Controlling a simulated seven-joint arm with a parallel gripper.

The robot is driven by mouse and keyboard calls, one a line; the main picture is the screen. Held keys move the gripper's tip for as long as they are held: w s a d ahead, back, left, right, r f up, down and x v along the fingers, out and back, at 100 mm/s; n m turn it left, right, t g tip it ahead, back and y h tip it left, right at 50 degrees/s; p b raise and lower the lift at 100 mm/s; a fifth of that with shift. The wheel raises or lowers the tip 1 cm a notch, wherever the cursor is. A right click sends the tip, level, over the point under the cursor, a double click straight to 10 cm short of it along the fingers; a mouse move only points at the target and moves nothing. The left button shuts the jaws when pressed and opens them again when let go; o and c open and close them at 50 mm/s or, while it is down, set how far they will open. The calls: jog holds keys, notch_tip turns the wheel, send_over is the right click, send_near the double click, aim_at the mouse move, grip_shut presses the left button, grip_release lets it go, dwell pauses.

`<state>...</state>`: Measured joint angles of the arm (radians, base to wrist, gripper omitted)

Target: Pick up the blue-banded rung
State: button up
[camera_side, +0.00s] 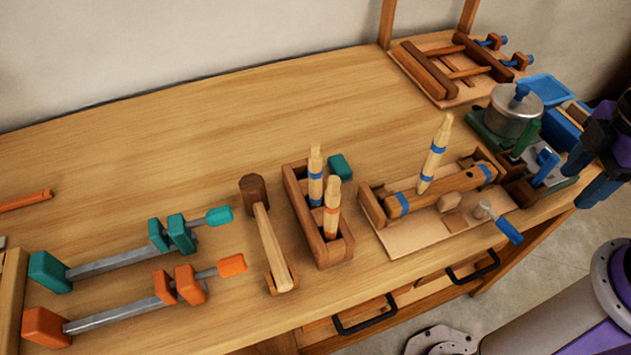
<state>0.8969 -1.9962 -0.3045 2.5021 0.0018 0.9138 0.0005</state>
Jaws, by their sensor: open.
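A blue-banded rung (315,178) stands upright in the wooden box (291,196), in its far part. An orange-banded rung (332,208) stands in the same box, nearer the front. Another pale rung with blue bands (433,155) stands tilted slightly, its lower end at a wooden rail with blue bands (445,186) in a cradle. My gripper (588,178) is at the right edge, partly cut off, open and empty. It is well to the right of both blue-banded rungs and apart from them.
A mallet (267,235) lies left of the box. A teal clamp (115,262) and an orange clamp (118,311) lie farther left. A blue-handled tool (500,224) lies by the cradle. A metal pot (513,112) stands at right. The back middle of the bench is clear.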

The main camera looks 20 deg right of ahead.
dwell(0.3)
notch_tip(320, 180, up, 17)
jog(key=w+a+r+m, duration=0.2)
jog(key=w+a, duration=0.4)
jog(key=a, duration=0.4)
jog(key=w+a+r+m, duration=0.1)
jog(key=w+a, duration=0.6)
jog(key=a, duration=0.2)
jog(key=m, duration=0.3)
send_over(315, 156)
jog(key=w, duration=0.1)
notch_tip(315, 156, down, 3)
jog(key=f, duration=1.6)
jog(key=shift+w+d+f, duration=0.15)
jog(key=shift+d+f, duration=0.1)
jog(key=shift+d, duration=0.1)
jog(key=shift+s+a+f, duration=0.1)
jog(key=shift+s+f, duration=0.1)
jog(key=shift+f, duration=1.3)
jog(key=shift+s+a+f, duration=0.1)
jog(key=shift+s+f, duration=0.05)
jog(key=shift+f, duration=1.3)
grip_shut()
